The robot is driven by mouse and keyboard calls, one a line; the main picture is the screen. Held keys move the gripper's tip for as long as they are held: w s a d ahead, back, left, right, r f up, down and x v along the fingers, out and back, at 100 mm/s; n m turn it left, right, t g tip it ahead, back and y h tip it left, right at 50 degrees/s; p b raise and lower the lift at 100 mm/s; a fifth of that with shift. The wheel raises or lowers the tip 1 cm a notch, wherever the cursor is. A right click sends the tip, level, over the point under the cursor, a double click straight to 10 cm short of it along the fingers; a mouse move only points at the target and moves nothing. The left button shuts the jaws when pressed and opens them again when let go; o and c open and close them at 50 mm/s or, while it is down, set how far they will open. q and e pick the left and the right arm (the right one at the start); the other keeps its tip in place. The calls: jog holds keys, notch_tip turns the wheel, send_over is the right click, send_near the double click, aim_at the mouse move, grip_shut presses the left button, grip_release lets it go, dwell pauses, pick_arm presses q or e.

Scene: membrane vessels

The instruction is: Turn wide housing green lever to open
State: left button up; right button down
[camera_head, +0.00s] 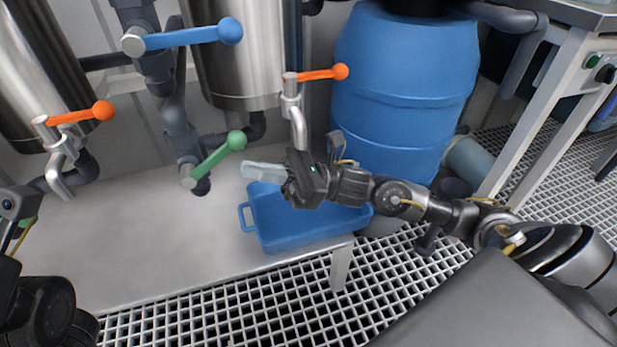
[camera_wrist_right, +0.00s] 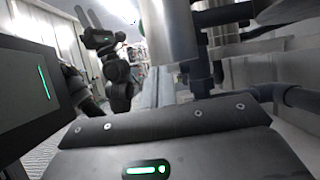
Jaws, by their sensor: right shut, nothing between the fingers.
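The green lever (camera_head: 216,157) sits on a dark grey pipe below the steel vessels in the head view. It slants up to the right and ends in a green ball. My right gripper (camera_head: 248,171) is shut and empty, with its pale fingers pointing left, just right of and a little below the green ball. I see a gap between them in the picture; the depth between them is hard to judge. The right wrist view shows mostly the gripper's dark body (camera_wrist_right: 165,150), and the lever cannot be made out there. My left gripper is not clearly in view; only dark parts of my left arm show.
A blue lever (camera_head: 185,37) is above the green one. Orange levers (camera_head: 320,73) (camera_head: 78,114) with steel taps stand on either side. A blue tray (camera_head: 300,225) lies on the grey bench (camera_head: 130,240) below my right gripper. A blue barrel (camera_head: 400,85) stands behind my right arm.

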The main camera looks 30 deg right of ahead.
jog(key=d+r+p+v, duration=0.1)
jog(key=r+p+v, duration=0.1)
jog(key=v, duration=0.8)
jog(key=shift+s+d+p, duration=0.15)
jog(key=shift+d+p, duration=0.05)
jog(key=shift+p, duration=0.15)
